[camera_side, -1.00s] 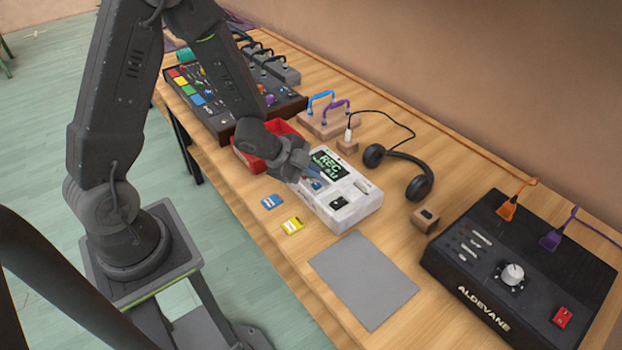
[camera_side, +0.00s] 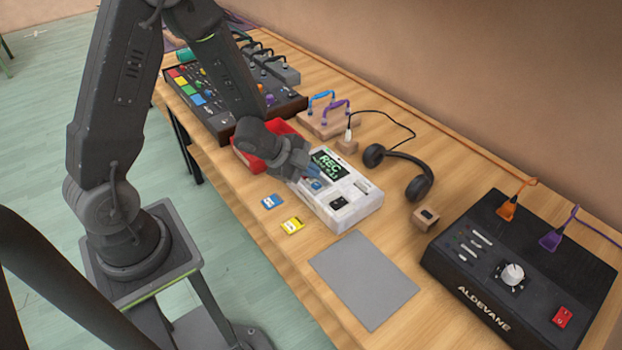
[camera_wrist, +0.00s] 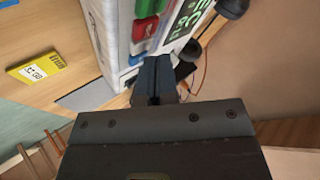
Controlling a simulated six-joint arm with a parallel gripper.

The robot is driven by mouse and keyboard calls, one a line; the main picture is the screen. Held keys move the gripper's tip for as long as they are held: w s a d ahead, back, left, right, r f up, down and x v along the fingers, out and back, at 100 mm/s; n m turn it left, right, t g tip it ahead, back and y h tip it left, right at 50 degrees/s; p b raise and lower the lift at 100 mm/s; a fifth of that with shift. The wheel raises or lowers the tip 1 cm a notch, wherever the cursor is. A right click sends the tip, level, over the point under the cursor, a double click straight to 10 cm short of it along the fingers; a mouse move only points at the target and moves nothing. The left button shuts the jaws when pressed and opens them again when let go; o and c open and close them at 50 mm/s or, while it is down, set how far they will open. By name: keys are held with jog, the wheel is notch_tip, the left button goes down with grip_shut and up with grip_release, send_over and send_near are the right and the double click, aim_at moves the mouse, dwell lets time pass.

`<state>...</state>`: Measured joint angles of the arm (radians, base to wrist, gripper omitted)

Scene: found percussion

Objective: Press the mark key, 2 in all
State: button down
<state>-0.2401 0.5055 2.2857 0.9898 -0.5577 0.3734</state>
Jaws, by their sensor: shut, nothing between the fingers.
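The white recorder (camera_side: 345,215) lies on the bench with a lit screen (camera_side: 327,163) reading REC. In the wrist view its key row shows a green key (camera_wrist: 148,8), a red key (camera_wrist: 145,28) and a blue key (camera_wrist: 141,48). I cannot read a label that says which one is the mark key. My gripper (camera_side: 314,172) is shut and empty, tilted down over the screen end of the recorder. In the wrist view its fingertips (camera_wrist: 153,62) are close to the blue key; I cannot tell if they touch it. The fingers hide part of the recorder.
A blue card (camera_side: 272,202) and a yellow card (camera_side: 292,225) lie left of the recorder. A red tray (camera_side: 262,158) is behind my wrist. Headphones (camera_side: 424,183) and a black ALDEVANE box (camera_side: 520,265) are to the right. A grey mat (camera_side: 363,280) lies in front, bare.

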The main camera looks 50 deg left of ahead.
aim_at(311, 181)
jog(key=shift+r, duration=0.4)
jog(key=shift+r, duration=0.1)
jog(key=shift+r, duration=2.45)
dwell(0.7)
notch_tip(311, 181, up, 4)
jog(key=shift+f, duration=0.1)
dwell(0.5)
jog(key=shift+f, duration=4.45)
